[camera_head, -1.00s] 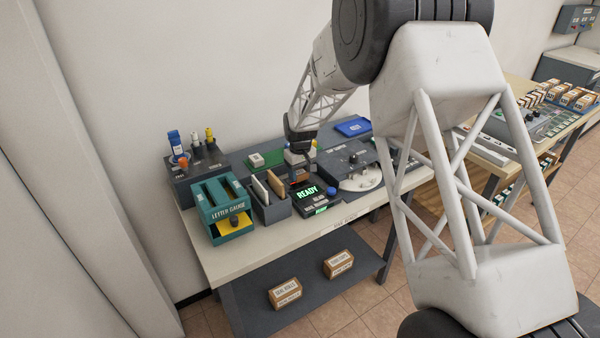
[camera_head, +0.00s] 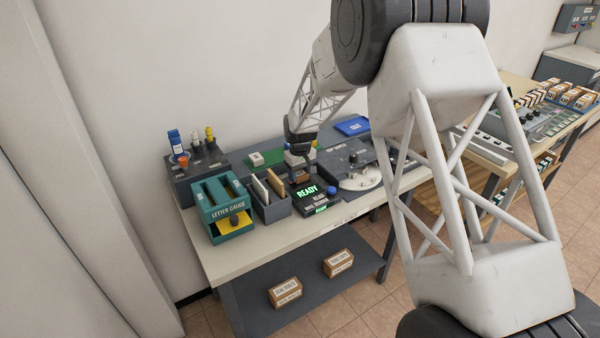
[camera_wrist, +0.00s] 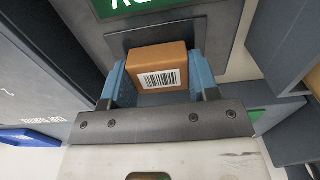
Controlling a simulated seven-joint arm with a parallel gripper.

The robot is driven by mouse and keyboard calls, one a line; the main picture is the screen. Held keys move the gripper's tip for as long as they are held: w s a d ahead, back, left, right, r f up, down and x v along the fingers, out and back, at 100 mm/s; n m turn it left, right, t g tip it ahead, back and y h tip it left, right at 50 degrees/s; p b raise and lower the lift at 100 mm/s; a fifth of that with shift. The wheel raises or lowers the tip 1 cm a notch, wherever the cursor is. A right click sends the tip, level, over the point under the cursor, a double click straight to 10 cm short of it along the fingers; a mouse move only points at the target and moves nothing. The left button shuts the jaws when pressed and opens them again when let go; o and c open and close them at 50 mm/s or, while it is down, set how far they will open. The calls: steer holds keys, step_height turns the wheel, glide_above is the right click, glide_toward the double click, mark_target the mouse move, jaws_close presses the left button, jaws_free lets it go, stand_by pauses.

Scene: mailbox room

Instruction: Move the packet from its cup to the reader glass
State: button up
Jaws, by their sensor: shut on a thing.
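The packet (camera_wrist: 157,58) is a small brown box with a barcode label on its visible side. My gripper (camera_wrist: 156,72) is shut on it, with a blue finger on each side in the wrist view. The packet is over the dark reader glass (camera_wrist: 118,40), below the green display; I cannot tell whether it touches the glass. In the head view my gripper (camera_head: 301,168) is low over the back of the black reader (camera_head: 318,203), whose screen reads READY. The cup sorter (camera_head: 352,180), with a pale round dial, stands to its right.
A grey holder with envelopes (camera_head: 270,212) and a teal letter gauge (camera_head: 222,212) stand left of the reader. A blue tray (camera_head: 353,126) and a green pad (camera_head: 266,157) lie behind. The table's front strip (camera_head: 290,242) is clear.

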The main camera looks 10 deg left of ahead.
steer(key=shift+f, duration=0.15)
steer(key=o, duration=1.2)
steer(key=shift+o, duration=0.2)
steer(key=shift+r, duration=3.05)
